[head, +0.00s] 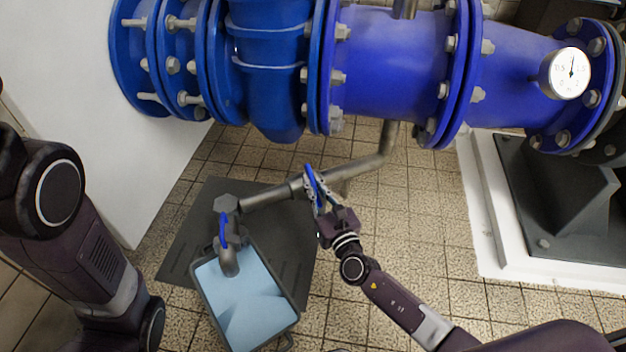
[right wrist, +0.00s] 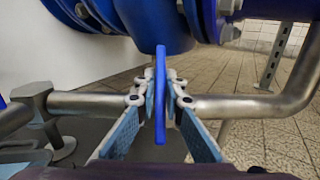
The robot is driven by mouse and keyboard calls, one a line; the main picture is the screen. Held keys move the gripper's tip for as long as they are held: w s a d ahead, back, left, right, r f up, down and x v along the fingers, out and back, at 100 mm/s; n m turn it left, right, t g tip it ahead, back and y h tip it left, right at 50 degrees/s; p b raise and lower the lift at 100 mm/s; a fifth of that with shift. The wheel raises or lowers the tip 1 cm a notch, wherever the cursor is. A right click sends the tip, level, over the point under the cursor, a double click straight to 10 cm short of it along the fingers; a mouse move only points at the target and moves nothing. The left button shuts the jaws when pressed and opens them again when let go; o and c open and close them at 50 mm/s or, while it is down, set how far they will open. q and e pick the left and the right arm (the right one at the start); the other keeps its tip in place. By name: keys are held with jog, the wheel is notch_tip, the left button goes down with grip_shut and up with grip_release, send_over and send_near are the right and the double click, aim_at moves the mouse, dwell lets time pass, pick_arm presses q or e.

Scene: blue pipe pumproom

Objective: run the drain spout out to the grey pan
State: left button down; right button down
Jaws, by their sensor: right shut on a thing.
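The drain pipe (head: 268,197) runs from under the blue pipe down to the left, and also shows in the right wrist view (right wrist: 90,104). It ends in a corner fitting and a downturned spout (head: 229,262) with a small blue handle (head: 223,229). The spout's mouth appears over the far part of the grey pan (head: 284,333), which has a pale blue surface inside. My right gripper (head: 317,190) is shut on a thin blue handle (right wrist: 160,95) at the middle of the drain pipe, held edge-on between the fingers. My left gripper is out of view.
The large blue flanged pipe (head: 390,52) with a dial gauge (head: 565,73) crosses above. A dark mat (head: 187,235) lies under the pan. A white wall (head: 120,150) stands at left, and a black block on a white plinth (head: 488,245) at right. Tiled floor is clear between.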

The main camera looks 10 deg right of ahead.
jog(key=shift+f, duration=0.1)
jog(key=c, duration=2)
grip_release()
jog(key=shift+d, duration=0.1)
jog(key=shift+c, duration=0.2)
jog(key=s+d, duration=0.2)
jog(key=s, duration=1)
jog(key=shift+f, duration=0.1)
